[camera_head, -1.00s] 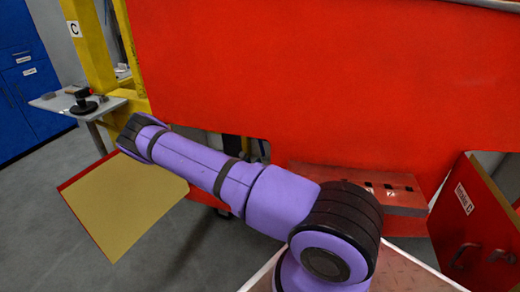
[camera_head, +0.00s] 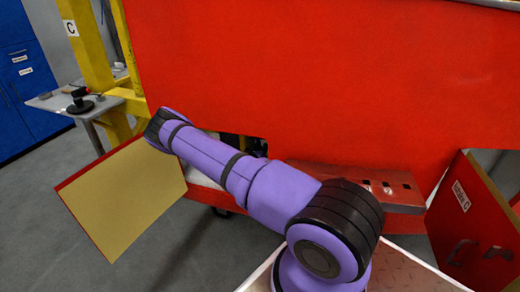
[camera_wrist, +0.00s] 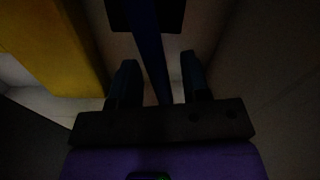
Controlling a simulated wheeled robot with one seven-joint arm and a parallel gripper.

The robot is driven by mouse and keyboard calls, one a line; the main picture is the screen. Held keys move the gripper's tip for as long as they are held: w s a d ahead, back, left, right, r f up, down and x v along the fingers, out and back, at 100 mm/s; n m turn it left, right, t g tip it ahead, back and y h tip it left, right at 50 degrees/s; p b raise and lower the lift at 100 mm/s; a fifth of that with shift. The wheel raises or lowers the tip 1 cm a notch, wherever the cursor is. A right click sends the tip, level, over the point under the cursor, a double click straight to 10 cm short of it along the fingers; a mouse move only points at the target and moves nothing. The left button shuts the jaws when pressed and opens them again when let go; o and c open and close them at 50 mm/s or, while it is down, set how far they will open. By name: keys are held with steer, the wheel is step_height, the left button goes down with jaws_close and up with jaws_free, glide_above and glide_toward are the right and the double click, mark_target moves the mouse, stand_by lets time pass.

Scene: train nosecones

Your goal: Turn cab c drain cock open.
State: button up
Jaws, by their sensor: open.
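In the wrist view my gripper (camera_wrist: 158,63) is open, with one dark finger on each side of a long, narrow blue bar (camera_wrist: 148,35). The bar runs from the top of the picture down between the fingers, with gaps visible on both sides. It may be the drain cock's handle; no label shows in this dark view. A dark block (camera_wrist: 117,15) lies behind the bar at the top. In the head view my purple arm reaches left to the opening under the red nosecone (camera_head: 330,80); my gripper and the cock are hidden there.
An open flap (camera_head: 125,200) with a tan inner face hangs at the left of the opening. Another open red door (camera_head: 470,215) stands at the right. A yellow post (camera_head: 88,50) bears a sign "C" (camera_head: 71,28). A grey side table (camera_head: 60,102) stands beside it.

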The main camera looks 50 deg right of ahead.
steer(key=shift+c, duration=0.4)
jaws_close()
steer(key=shift+s+n, duration=0.1)
steer(key=shift+n, duration=0.2)
steer(key=shift+s+d+r+n, duration=0.15)
steer(key=shift+s+n, duration=0.15)
steer(key=shift+n, duration=0.3)
steer(key=shift+s+d+r+n, duration=0.1)
steer(key=shift+s+n, duration=0.2)
steer(key=shift+n, duration=0.3)
step_height(320, 180, up, 5)
steer(key=s+d+n, duration=0.1)
steer(key=s+n, duration=0.2)
steer(key=n, duration=0.9)
steer(key=shift+r, duration=0.15)
steer(key=shift+d+n, duration=0.1)
steer(key=shift+n, duration=0.3)
